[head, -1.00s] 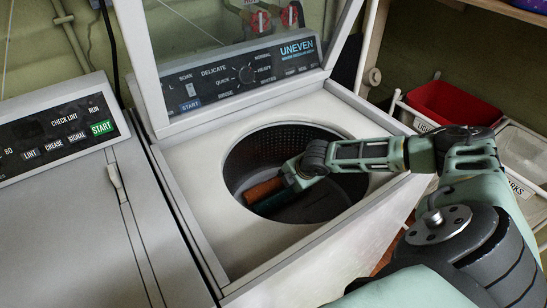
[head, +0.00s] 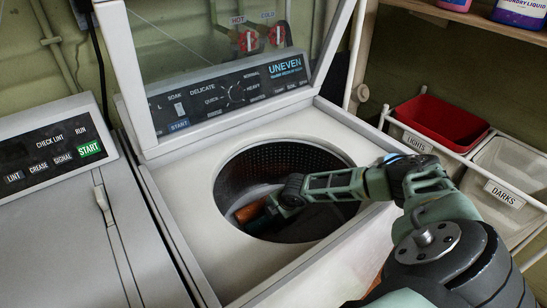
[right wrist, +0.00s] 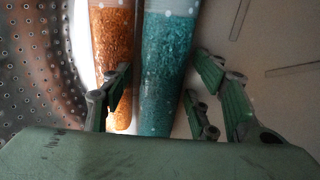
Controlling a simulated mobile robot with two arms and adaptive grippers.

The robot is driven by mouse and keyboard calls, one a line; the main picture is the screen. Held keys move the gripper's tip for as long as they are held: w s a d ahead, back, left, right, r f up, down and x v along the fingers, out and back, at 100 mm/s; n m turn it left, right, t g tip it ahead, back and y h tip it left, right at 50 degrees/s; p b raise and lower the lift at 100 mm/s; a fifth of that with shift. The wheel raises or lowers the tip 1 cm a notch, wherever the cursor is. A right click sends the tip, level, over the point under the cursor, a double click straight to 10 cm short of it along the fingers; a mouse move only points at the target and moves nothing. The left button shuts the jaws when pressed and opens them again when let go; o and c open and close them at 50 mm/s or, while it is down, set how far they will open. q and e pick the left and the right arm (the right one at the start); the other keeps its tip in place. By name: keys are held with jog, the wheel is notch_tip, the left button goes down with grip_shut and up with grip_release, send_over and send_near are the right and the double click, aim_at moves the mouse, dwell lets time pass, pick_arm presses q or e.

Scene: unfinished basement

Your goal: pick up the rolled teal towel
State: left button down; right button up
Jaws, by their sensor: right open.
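The rolled teal towel (right wrist: 168,70) lies inside the washer drum in the right wrist view, beside a rolled orange towel (right wrist: 112,60). My right gripper (right wrist: 163,98) is open. In that view its fingers are on either side of the teal roll, with the left fingers overlapping the orange roll. I cannot tell whether they touch either roll. In the head view the right gripper (head: 262,212) reaches down into the drum, and part of the orange towel (head: 248,212) shows beside it. I cannot clearly make out the teal towel there. My left gripper is not in view.
The top-loading washer (head: 190,185) has its lid raised, and the drum's round rim surrounds my right forearm. A dryer (head: 55,220) stands at left. At right are a red bin (head: 437,120) and a pale bin labelled DARKS (head: 515,165).

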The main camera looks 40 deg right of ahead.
jog(key=shift+c, duration=0.5)
jog(key=c, duration=0.9)
jog(key=shift+o, duration=0.2)
jog(key=shift+r, duration=0.1)
